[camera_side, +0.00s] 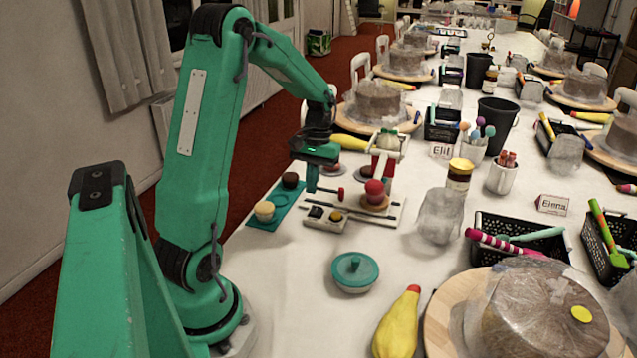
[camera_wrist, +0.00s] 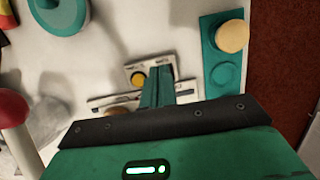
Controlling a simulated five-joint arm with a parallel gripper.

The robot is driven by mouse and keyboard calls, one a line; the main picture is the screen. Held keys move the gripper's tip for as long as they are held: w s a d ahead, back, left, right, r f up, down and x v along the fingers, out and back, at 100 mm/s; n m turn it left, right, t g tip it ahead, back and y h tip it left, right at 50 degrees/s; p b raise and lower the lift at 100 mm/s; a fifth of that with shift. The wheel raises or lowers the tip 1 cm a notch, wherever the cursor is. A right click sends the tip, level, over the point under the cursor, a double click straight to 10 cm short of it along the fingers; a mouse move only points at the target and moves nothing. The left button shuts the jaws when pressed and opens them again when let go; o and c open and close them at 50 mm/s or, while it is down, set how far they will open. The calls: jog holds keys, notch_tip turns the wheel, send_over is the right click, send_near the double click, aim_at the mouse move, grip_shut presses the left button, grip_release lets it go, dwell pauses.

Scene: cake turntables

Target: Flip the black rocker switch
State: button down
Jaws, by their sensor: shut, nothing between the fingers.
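A small pale switch box (camera_side: 326,219) sits on the white table, with a black rocker switch (camera_side: 316,212) on its left part and a yellow-orange button (camera_side: 336,216) beside it. In the wrist view the box (camera_wrist: 130,70) shows its yellow button (camera_wrist: 138,80). There my fingers cover the place beside the button, so the rocker is hidden. My gripper (camera_side: 311,190) is shut and empty, pointing down just above and behind the box. Its green fingers (camera_wrist: 157,82) also show in the wrist view. I cannot tell whether they touch the rocker.
The table between bowl and box is clear.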

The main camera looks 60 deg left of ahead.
jog(key=shift+s+d+r, duration=0.15)
jog(key=shift+d+r, duration=0.05)
jog(key=shift+r, duration=0.75)
jog(key=shift+s+d+r, duration=0.15)
jog(key=shift+s+r, duration=0.05)
jog(key=shift+r, duration=0.8)
jog(key=shift+s+d+r, duration=0.15)
jog(key=shift+d+r, duration=0.05)
jog(key=shift+r, duration=0.75)
jog(key=s+d+r+m+t, duration=0.2)
jog(key=d+m, duration=0.1)
jog(key=d, duration=0.4)
jog(key=s+d+r+m+t+y, duration=0.1)
jog(key=s+d+r+m+t, duration=0.2)
jog(key=d, duration=0.4)
jog(key=s+d+r+m+t, duration=0.2)
jog(key=s+d+m, duration=0.1)
jog(key=d, duration=0.4)
jog(key=shift+d+r+t, duration=0.2)
jog(key=shift+r+t, duration=0.1)
jog(key=shift+r, duration=0.1)
